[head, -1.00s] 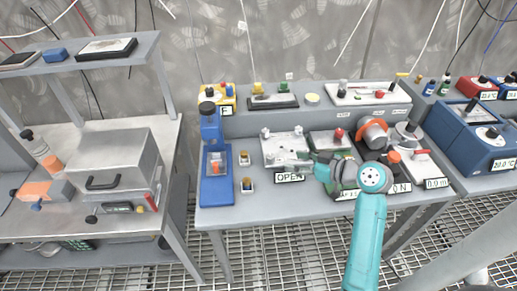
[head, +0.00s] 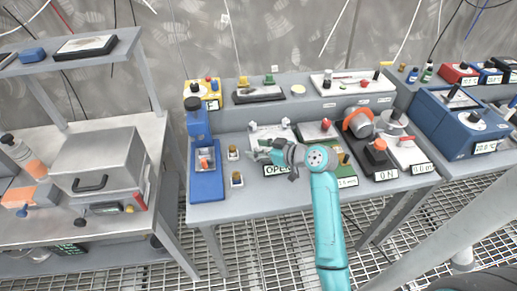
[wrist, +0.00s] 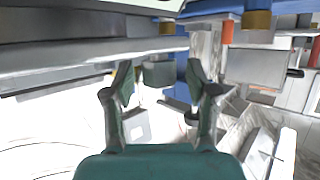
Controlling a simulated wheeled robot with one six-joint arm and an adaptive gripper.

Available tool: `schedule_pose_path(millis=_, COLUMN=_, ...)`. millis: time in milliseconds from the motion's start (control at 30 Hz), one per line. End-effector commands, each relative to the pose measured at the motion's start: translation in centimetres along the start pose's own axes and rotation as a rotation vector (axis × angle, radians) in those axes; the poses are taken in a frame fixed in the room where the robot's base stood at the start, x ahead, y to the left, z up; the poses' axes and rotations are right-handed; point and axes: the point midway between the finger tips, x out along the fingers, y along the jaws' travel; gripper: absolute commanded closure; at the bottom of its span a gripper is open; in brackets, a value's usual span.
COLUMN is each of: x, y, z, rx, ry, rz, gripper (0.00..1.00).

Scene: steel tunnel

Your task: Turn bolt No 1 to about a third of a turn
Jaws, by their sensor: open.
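I cannot read a "No 1" mark on any bolt, so I cannot tell which is bolt No 1. In the head view, a pale plate (head: 262,133) with small upright grey knobs stands behind the "OPEN" label (head: 276,170). My gripper (head: 254,154) is low over the bench just in front of this plate, pointing left and partly hiding it. In the wrist view, my gripper (wrist: 160,88) has its fingers apart. A grey block (wrist: 159,74) shows between and beyond them. I cannot tell whether they touch it.
Two small brass-topped pieces (head: 236,179) stand left of my gripper, beside a blue stand (head: 206,184). A red-knobbed device (head: 325,125), an orange-ringed device (head: 358,122) and a blue box (head: 468,118) are to the right. Bare bench (head: 285,202) lies in front.

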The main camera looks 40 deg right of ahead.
Motion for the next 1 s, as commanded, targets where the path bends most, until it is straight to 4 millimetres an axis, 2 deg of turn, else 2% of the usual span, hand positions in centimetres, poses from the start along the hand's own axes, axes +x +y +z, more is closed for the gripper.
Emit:
schedule_pose_path(millis=133, x=-0.02, y=0.0, z=-0.01, rx=0.0, ry=0.0, rz=0.0, gripper=0.45)
schedule_pose_path(millis=300, x=-0.03, y=0.0, z=-0.01, rx=0.0, ry=0.0, rz=0.0, gripper=0.88)
schedule_pose_path(millis=367, x=-0.03, y=0.0, z=-0.01, rx=0.0, ry=0.0, rz=0.0, gripper=1.0)
schedule_pose_path(millis=733, x=-0.04, y=-0.09, z=0.01, rx=0.015, ry=0.0, rz=0.039, gripper=1.0)
schedule_pose_path(millis=1000, x=0.0, y=-0.23, z=-0.02, rx=0.076, ry=0.001, rz=0.19, gripper=1.0)
